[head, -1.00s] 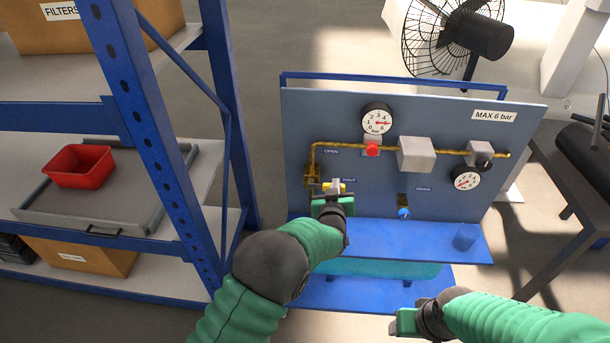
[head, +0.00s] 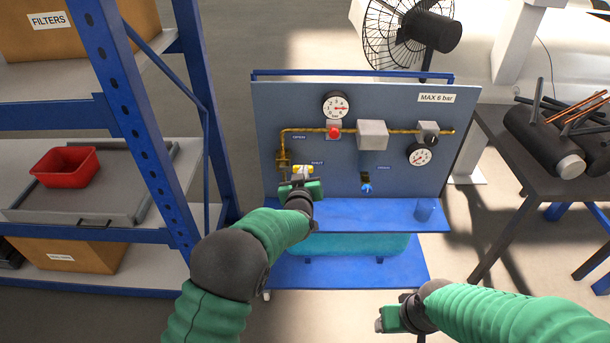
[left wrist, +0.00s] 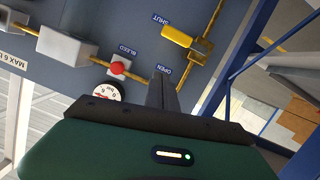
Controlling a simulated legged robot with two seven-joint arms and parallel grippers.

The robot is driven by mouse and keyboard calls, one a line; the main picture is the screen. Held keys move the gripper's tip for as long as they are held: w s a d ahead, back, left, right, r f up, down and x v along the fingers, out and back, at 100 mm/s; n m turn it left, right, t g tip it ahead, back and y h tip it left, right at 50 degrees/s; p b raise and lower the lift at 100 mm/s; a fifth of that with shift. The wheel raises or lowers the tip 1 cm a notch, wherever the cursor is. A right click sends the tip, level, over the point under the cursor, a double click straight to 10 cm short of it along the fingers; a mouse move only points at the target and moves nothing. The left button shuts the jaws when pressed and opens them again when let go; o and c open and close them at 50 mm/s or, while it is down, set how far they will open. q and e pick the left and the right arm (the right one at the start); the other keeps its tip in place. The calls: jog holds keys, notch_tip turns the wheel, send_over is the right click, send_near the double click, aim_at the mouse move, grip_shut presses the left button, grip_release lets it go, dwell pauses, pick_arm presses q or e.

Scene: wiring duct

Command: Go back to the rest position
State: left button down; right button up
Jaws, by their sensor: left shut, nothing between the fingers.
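My left gripper (head: 301,182) is in front of the pneumatic panel (head: 350,180), just below the yellow valve handle (head: 303,169) in the head view. In the left wrist view its fingers (left wrist: 162,92) are shut with nothing between them, and the yellow handle (left wrist: 177,36) by the SHUT label lies apart from them. The red bleed button (left wrist: 118,68) is beside the fingers in that view. My right gripper (head: 388,318) is low at the right front, away from the panel; its fingers are too small to tell open or shut.
A blue shelf rack (head: 110,130) with a red bin (head: 65,167) stands close at the left. A dark table (head: 500,150) with cylinders and a fan (head: 415,35) stand to the right and behind.

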pick_arm(q)
jog(key=shift+w+d+f, duration=0.1)
jog(key=shift+w+d, duration=0.05)
jog(key=shift+d, duration=0.05)
pick_arm(e)
jog(key=shift+w+d+f, duration=0.1)
jog(key=shift+w+d, duration=0.05)
jog(key=shift+w, duration=0.05)
pick_arm(q)
jog(key=s+a+g+p, duration=0.3)
jog(key=s+a, duration=0.3)
jog(key=s, duration=0.7)
jog(key=s+a+r+m+g+p, duration=0.1)
jog(key=s+a+g, duration=0.4)
jog(key=s, duration=0.9)
jog(key=s+a+g+p, duration=0.4)
jog(key=s+a, duration=0.4)
jog(key=s, duration=0.6)
jog(key=shift+r+m+g+y+p, duration=0.35)
jog(key=shift+r+m+g+y, duration=0.05)
pick_arm(e)
jog(key=w+v, duration=0.2)
jog(key=v, duration=0.6)
jog(key=shift+s+r, duration=0.15)
jog(key=shift+r, duration=0.35)
pick_arm(q)
jog(key=shift+a, duration=0.15)
pick_arm(e)
jog(key=shift+a, duration=0.2)
